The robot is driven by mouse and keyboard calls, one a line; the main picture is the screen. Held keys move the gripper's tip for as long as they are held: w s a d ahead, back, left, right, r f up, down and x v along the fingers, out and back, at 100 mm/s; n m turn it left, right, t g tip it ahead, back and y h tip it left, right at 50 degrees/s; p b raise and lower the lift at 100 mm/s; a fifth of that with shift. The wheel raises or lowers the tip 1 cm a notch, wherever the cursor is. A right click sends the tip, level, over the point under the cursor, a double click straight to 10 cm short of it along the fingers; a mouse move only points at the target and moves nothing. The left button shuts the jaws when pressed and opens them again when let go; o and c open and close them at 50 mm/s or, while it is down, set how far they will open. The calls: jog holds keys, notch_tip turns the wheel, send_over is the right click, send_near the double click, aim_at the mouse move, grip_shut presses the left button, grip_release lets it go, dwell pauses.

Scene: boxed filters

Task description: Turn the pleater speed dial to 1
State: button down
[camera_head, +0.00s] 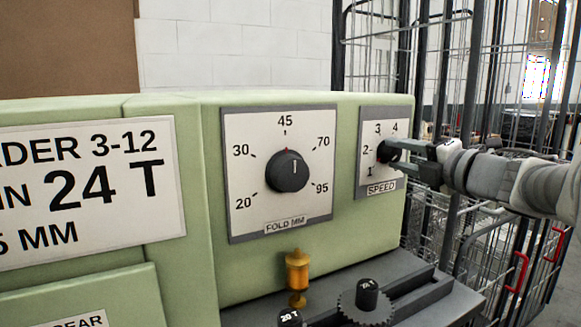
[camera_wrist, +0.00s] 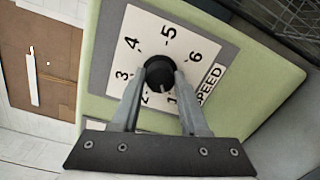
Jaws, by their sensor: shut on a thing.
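The speed dial (camera_wrist: 159,72) is a small black knob on a white plate numbered 1 to 6 and marked SPEED. In the head view the speed plate (camera_head: 370,123) is on the right of the green machine, the knob partly behind my gripper. My gripper (camera_head: 398,159) reaches in from the right. In the wrist view my gripper (camera_wrist: 157,89) has a finger on each side of the knob and is shut on it. A pale mark on the knob points toward the 1 side, between 1 and 2. Its exact alignment with the 1 tick cannot be told.
The larger fold dial (camera_head: 287,172) is left of the speed plate. A brass fitting (camera_head: 297,272) and dark gear parts (camera_head: 364,305) sit below, on a grey ledge. Wire cages (camera_head: 480,240) stand behind my arm at right.

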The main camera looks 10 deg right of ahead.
jog(key=shift+n+b, duration=0.9)
jog(key=shift+n, duration=0.1)
jog(key=shift+c, duration=2.1)
grip_release()
jog(key=shift+s, duration=0.2)
